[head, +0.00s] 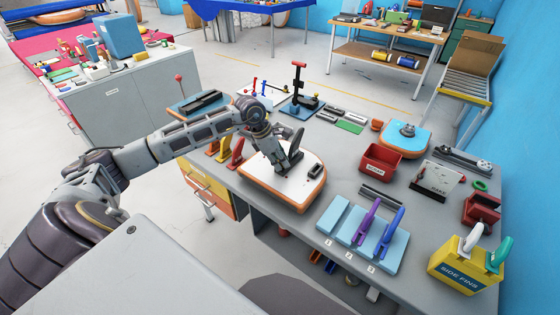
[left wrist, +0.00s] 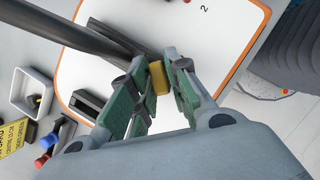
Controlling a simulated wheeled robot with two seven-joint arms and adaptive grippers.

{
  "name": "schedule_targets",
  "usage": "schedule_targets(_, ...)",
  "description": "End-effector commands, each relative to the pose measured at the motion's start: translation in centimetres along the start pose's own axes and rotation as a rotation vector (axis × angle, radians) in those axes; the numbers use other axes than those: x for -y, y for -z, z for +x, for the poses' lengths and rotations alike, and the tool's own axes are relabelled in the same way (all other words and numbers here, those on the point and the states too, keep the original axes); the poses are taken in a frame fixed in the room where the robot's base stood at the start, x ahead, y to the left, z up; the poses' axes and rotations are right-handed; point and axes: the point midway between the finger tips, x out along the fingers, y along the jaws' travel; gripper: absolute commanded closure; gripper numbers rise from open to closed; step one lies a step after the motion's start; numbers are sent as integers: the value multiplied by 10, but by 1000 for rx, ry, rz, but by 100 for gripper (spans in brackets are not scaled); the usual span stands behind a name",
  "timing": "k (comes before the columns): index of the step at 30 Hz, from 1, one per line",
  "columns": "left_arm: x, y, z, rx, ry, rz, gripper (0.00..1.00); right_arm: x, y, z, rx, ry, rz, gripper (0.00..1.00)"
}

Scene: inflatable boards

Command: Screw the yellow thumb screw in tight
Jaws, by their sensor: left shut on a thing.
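The yellow thumb screw (left wrist: 158,78) shows in the left wrist view between the fingertips of my left gripper (left wrist: 157,86). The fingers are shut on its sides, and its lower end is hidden. In the head view my left gripper (head: 288,170) points down over a white board with an orange edge (head: 258,180); the screw cannot be made out there. The board fills the upper middle of the left wrist view (left wrist: 205,45). A long dark bar-like piece (left wrist: 100,42) reaches close to the screw. My right gripper is not in view.
A blue rack with purple fins (head: 362,230) stands to the right of the board. Behind it are a red bin (head: 381,160) and a blue board (head: 404,139). A yellow side-fins box (head: 465,268) sits at the front right.

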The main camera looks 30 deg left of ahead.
Motion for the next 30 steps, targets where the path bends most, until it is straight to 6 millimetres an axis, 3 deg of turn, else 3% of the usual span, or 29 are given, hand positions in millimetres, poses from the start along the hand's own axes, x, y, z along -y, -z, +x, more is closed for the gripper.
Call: schedule_targets(30, -2, 0, 0, -1, 114, 278, 100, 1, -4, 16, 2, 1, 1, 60)
